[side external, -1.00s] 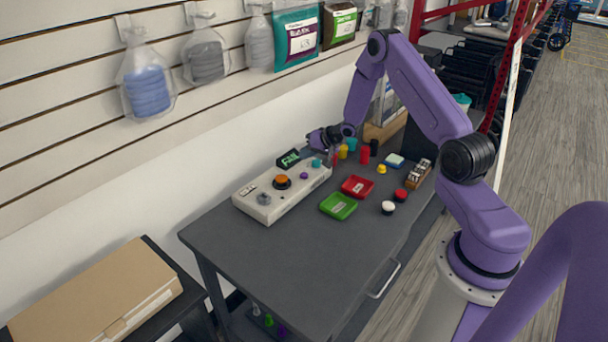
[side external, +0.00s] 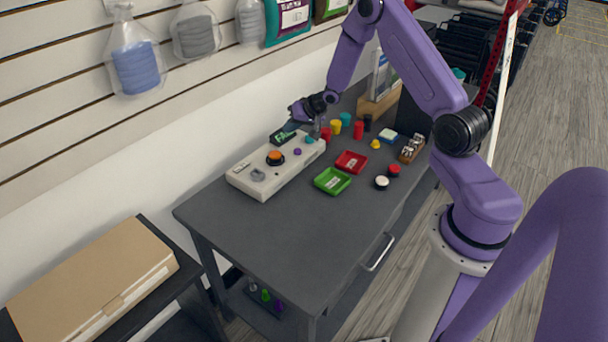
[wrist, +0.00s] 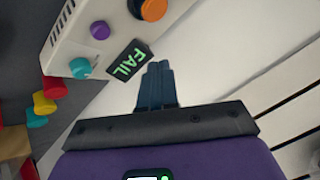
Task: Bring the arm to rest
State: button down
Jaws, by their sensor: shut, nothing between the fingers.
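My gripper (side external: 293,124) is shut and empty. In the side view it hangs over the back of the table, just above the small display (side external: 283,138) of the white control box (side external: 262,181). In the wrist view its dark fingers (wrist: 157,68) are together with nothing between them. The display there (wrist: 129,60) reads FAIL in green, beside the fingertips. The orange button (wrist: 153,9), purple button (wrist: 99,29) and teal knob (wrist: 80,67) also show on the box.
The grey table (side external: 270,235) is clear at its front left. A green tray (side external: 332,181), a red tray (side external: 351,162), a white button (side external: 381,182) and several coloured cylinders stand near the box. The slatted wall with hanging bags (side external: 134,60) rises close behind my gripper.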

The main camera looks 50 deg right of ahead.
jog(key=s+a+r+n+g, duration=0.2)
jog(key=s+a+r+n, duration=0.4)
jog(key=a, duration=0.5)
jog(key=s+a+r+n+g, duration=0.25)
jog(key=s+a+r, duration=0.45)
jog(key=a, duration=0.4)
jog(key=s+r+n+g, duration=0.2)
jog(key=s+n, duration=0.3)
jog(key=s, duration=0.9)
jog(key=s+r+n+g, duration=0.1)
jog(key=s+n, duration=0.4)
jog(key=s, duration=0.9)
jog(key=shift+a+r+g, duration=0.35)
jog(key=shift+a+r, duration=0.1)
jog(key=shift+r, duration=0.25)
